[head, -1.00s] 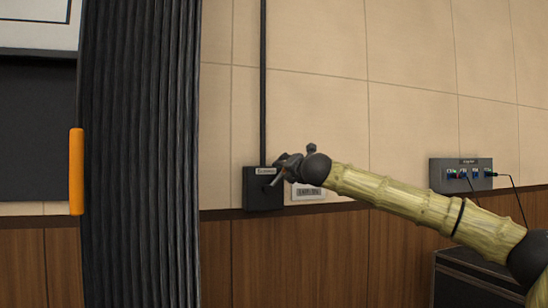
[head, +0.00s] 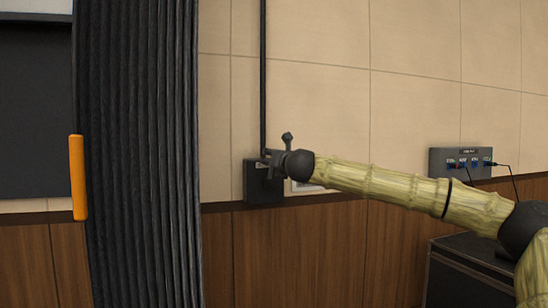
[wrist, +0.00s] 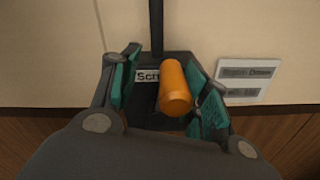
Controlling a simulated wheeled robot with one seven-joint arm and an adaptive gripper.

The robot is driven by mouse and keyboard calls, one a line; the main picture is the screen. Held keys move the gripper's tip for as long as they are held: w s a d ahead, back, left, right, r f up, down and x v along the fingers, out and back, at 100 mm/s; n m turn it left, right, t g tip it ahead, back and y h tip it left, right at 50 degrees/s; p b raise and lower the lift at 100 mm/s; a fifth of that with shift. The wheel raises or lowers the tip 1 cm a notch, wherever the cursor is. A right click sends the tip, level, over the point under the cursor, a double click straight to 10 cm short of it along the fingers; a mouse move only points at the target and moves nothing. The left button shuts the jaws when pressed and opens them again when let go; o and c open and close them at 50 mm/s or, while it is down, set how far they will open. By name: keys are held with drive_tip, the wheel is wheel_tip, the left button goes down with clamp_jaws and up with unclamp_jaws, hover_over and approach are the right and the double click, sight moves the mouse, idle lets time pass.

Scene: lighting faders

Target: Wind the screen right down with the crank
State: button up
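The white screen (head: 35,6) shows at the top left in the head view, its lower edge close to the picture's top. The dark crank box (head: 262,188) is on the wall right of the curtain. In the wrist view the box (wrist: 148,112) carries a label beginning "Scr". The orange crank handle (wrist: 174,88) points toward the camera between the teal pads of my gripper (wrist: 164,90). The handle is close to the right pad, with a gap to the left pad. Contact on the right is unclear. In the head view my gripper (head: 272,158) covers the crank.
A pleated black curtain (head: 145,150) with an orange handle (head: 77,178) hangs left of the box. A pale label plate (wrist: 248,82) is right of it. A socket panel with cables (head: 460,162) and a dark case (head: 470,270) are at the right.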

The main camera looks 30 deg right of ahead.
drive_tip(key=shift+a, duration=0.1)
drive_tip(key=s+a+b, duration=0.1)
drive_tip(key=s+b, duration=0.2)
drive_tip(key=s, duration=0.9)
drive_tip(key=shift+s+a, duration=0.2)
drive_tip(key=shift+a, duration=0.15)
idle(1.2)
drive_tip(key=shift+b, duration=0.35)
